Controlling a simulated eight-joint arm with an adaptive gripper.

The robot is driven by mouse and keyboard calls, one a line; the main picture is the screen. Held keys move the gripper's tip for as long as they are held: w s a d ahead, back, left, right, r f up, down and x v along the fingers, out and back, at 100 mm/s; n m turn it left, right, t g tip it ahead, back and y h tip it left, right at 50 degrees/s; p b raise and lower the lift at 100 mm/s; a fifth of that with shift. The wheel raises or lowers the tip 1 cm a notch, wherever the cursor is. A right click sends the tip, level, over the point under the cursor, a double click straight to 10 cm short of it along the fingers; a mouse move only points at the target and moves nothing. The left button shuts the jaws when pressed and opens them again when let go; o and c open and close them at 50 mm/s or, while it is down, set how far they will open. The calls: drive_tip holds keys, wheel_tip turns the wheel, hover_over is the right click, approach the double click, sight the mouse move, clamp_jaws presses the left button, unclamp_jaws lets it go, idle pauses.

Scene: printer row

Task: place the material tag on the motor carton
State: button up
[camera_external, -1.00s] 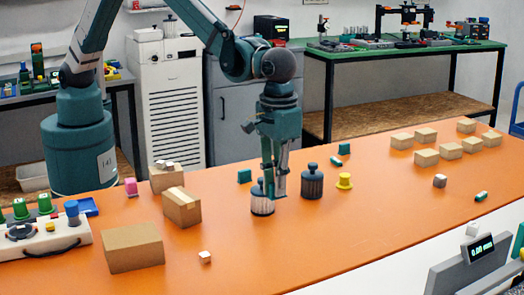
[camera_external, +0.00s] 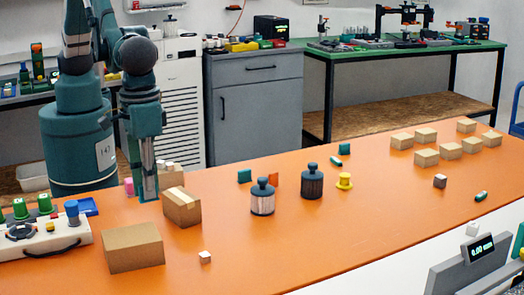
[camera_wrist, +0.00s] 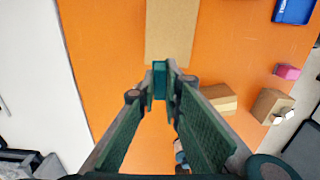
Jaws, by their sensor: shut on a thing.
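My gripper (camera_external: 149,199) is shut on a small teal piece, which I take for the material tag (camera_wrist: 159,80); it shows between the fingertips in the wrist view. The gripper points down, left of the taped carton (camera_external: 181,206) and behind the large plain carton (camera_external: 132,250). The large carton also shows ahead of the fingertips in the wrist view (camera_wrist: 171,30). A third carton (camera_external: 162,183) with small white pieces on it is partly hidden behind the gripper. I cannot read which one is the motor carton. The piece appears clear of the cartons.
A pink block (camera_external: 128,187) and blue tray (camera_external: 88,206) stand left. Two lidded canisters, one pale (camera_external: 262,199) and one dark (camera_external: 311,183), stand mid-table near a teal tag (camera_external: 244,176) and orange tag (camera_external: 273,178). A white cube (camera_external: 205,257) lies in front.

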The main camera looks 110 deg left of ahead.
hover_over(130, 235)
drive_tip(key=shift+r+p, duration=0.3)
drive_tip(key=shift+r, duration=0.15)
drive_tip(key=shift+f, duration=3.15)
drive_tip(key=shift+f, duration=1.85)
drive_tip(key=shift+f, duration=0.2)
drive_tip(key=o, duration=0.6)
drive_tip(key=shift+o, duration=0.2)
